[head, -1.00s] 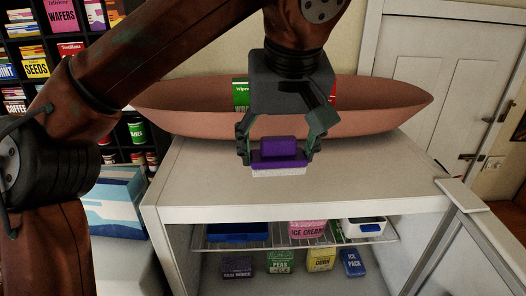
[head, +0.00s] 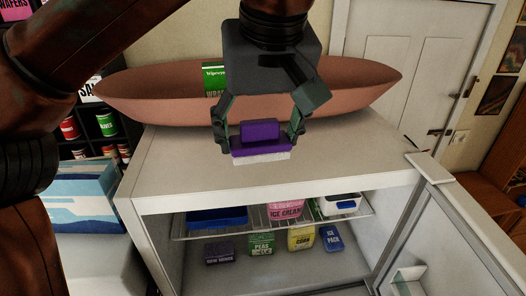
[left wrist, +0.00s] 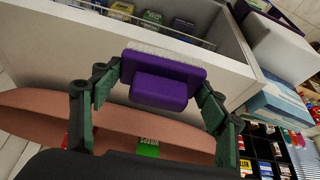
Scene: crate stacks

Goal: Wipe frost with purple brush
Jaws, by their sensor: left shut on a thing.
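My left gripper (head: 260,138) is shut on the purple brush (head: 262,134), gripping the sides of its block. The brush has pale bristles facing down and is held in front of the freezer top. It also shows in the left wrist view (left wrist: 160,88) between both fingers. The white freezer (head: 330,160) stands open, its door (head: 440,240) swung out to the right. Inside, a wire shelf (head: 270,222) carries a blue tray, a pink ice cream box (head: 286,211) and a white container. I cannot make out frost clearly. My right gripper is not in view.
A long terracotta bowl (head: 150,90) sits on the freezer top, with a green box (head: 214,78) in it. Several packs, including peas (head: 261,246) and an ice pack (head: 331,238), lie below the shelf. A blue-and-white box (head: 75,195) stands at left.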

